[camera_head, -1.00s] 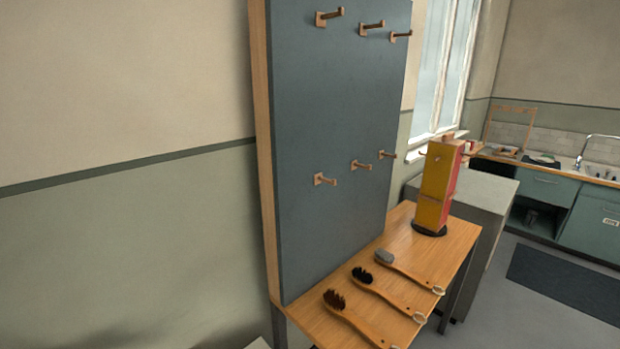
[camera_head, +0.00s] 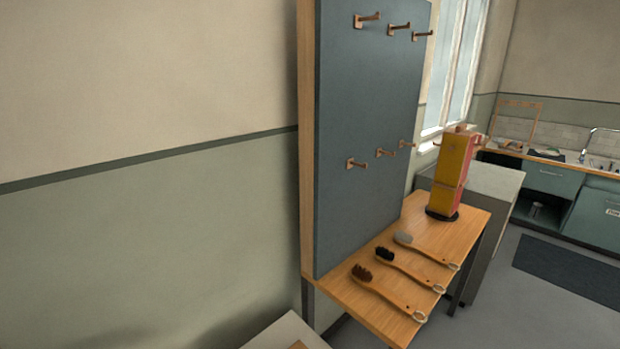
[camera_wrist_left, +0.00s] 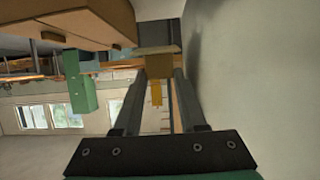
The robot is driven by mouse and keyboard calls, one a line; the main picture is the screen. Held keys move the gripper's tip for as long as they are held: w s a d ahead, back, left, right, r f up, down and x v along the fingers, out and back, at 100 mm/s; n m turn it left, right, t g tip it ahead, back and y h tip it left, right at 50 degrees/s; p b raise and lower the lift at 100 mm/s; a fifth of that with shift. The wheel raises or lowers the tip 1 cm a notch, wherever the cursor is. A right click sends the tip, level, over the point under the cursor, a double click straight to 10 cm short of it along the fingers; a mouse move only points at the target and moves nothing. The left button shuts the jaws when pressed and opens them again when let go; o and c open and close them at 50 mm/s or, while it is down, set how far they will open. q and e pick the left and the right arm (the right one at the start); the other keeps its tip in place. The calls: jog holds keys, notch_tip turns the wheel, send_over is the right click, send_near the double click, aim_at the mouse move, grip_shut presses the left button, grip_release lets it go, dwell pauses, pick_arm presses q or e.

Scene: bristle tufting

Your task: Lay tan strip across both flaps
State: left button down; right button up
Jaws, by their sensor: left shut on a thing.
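My left gripper (camera_wrist_left: 159,74) shows only in the left wrist view, its two dark fingers reaching up the picture. It is shut on a tan strip (camera_wrist_left: 158,63), seen at the fingertips, with a narrower yellow-orange part hanging down between the fingers. The strip's far end is hard to make out. No flaps can be made out for certain in either view. My right gripper is in neither view.
The head view shows a grey-blue peg panel (camera_head: 367,130), a wooden table (camera_head: 415,220) with three brushes (camera_head: 388,290), and a yellow-red block (camera_head: 451,172). A pale surface (camera_head: 285,333) edges in below. A brown boxy thing (camera_wrist_left: 75,22) is near the fingers in the wrist view.

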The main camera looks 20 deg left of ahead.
pick_arm(q)
jog(key=s+d+r+p, duration=0.1)
jog(key=s+d+r, duration=0.15)
jog(key=d, duration=0.65)
jog(key=s+d+r+h, duration=0.1)
jog(key=s+d, duration=0.3)
jog(key=d, duration=0.5)
jog(key=s+d+r+p, duration=0.1)
jog(key=s+d+r, duration=0.15)
jog(key=d, duration=0.65)
notch_tip(320, 180, up, 32)
jog(key=a+m+g+h+p, duration=0.1)
jog(key=m+g+h+p, duration=0.3)
jog(key=p, duration=3.3)
jog(key=shift+r+m+p, duration=0.2)
jog(key=shift+m+p, duration=0.2)
jog(key=shift+m, duration=0.5)
jog(key=shift+d+f+h, duration=0.1)
jog(key=shift+h, duration=0.2)
jog(key=s+d+f, duration=0.3)
jog(key=d, duration=0.1)
jog(key=w+a+r+n+t+y, duration=0.3)
jog(key=a+n+y, duration=0.1)
jog(key=n, duration=0.1)
jog(key=shift+t+y, duration=0.4)
